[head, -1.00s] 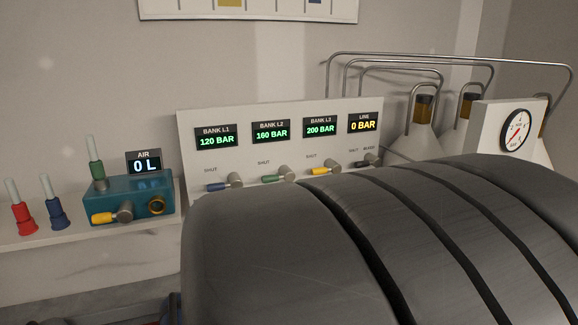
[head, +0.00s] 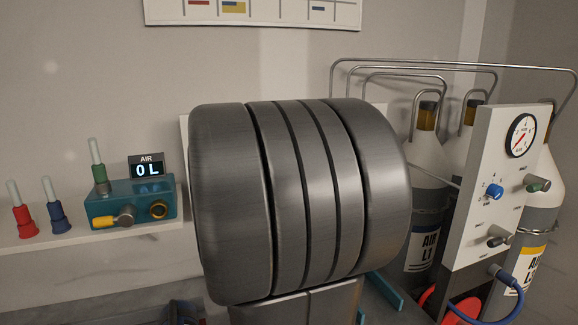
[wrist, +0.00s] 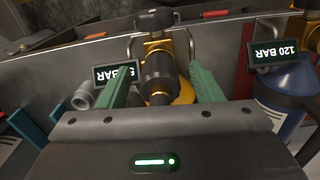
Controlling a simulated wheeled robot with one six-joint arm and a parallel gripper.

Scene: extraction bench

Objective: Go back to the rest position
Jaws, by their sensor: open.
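My gripper (wrist: 163,86) shows in the wrist view with its two green fingers apart. A black fitting with a gold ring (wrist: 158,72) lies between and beyond the fingers; I cannot tell whether they touch it. In the head view my own large grey arm link fills the middle and hides the bank panel behind it. The gripper itself is not visible in the head view.
On the left shelf stand a red fitting (head: 24,222), a blue fitting (head: 55,218) and a teal air box (head: 128,204) reading 0 L. At right is a gauge panel (head: 485,217) with gas cylinders (head: 427,230) behind. Two pressure displays show in the wrist view (wrist: 277,54).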

